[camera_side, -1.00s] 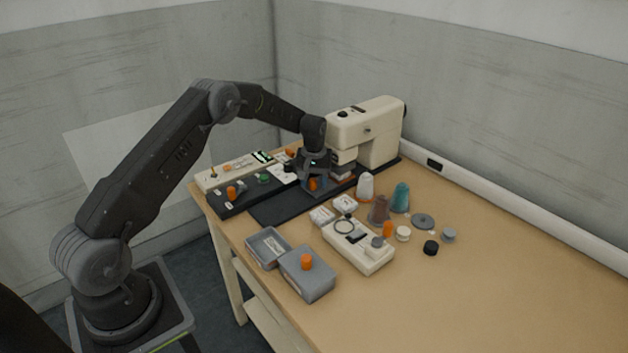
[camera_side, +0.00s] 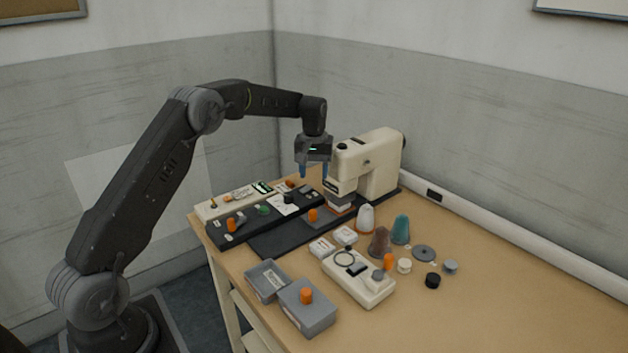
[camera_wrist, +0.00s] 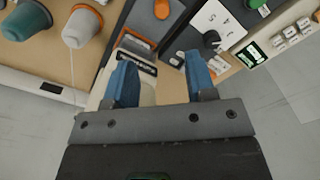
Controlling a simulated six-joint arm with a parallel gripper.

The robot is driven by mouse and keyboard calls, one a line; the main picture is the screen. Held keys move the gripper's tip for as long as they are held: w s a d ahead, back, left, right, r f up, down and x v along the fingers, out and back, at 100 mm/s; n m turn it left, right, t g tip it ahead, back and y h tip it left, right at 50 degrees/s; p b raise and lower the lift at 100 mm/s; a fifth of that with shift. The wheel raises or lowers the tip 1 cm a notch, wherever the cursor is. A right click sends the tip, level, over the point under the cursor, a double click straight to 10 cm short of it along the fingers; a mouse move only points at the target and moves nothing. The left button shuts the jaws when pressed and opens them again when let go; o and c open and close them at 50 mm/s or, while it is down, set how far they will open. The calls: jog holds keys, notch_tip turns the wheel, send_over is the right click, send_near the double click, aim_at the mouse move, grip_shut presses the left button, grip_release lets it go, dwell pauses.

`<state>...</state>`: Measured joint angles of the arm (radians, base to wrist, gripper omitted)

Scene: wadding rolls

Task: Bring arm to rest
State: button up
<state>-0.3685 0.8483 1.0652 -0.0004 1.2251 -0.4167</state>
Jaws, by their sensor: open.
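My gripper (camera_side: 313,169) hangs pointing down above the black panel, just left of the cream sewing machine (camera_side: 370,165). Its two blue fingers are apart with nothing between them. In the wrist view my gripper (camera_wrist: 158,80) also shows open, with the table and part of the machine visible past the fingers. An orange knob (camera_side: 312,215) stands on the dark mat area below the gripper, and an orange knob also shows in the wrist view (camera_wrist: 162,9).
A black panel (camera_side: 248,220) and a cream panel (camera_side: 215,208) lie at the table's left. Cones (camera_side: 380,241), a cream control box (camera_side: 370,288) and grey bins (camera_side: 306,318) stand in front. The table's right front (camera_side: 500,310) is clear. Walls are close behind.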

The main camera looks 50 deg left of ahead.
jog(key=s+d+r+m+t, duration=0.3)
jog(key=s+d+r+m, duration=0.1)
jog(key=s+d+r, duration=1)
jog(key=s+d+m+t, duration=0.1)
jog(key=s+d+m, duration=0.1)
jog(key=s, duration=0.8)
jog(key=s+d+m+t, duration=0.1)
jog(key=s+d+m, duration=0.2)
jog(key=s, duration=0.7)
jog(key=shift+s+d+f+t, duration=0.3)
jog(key=shift+d, duration=0.65)
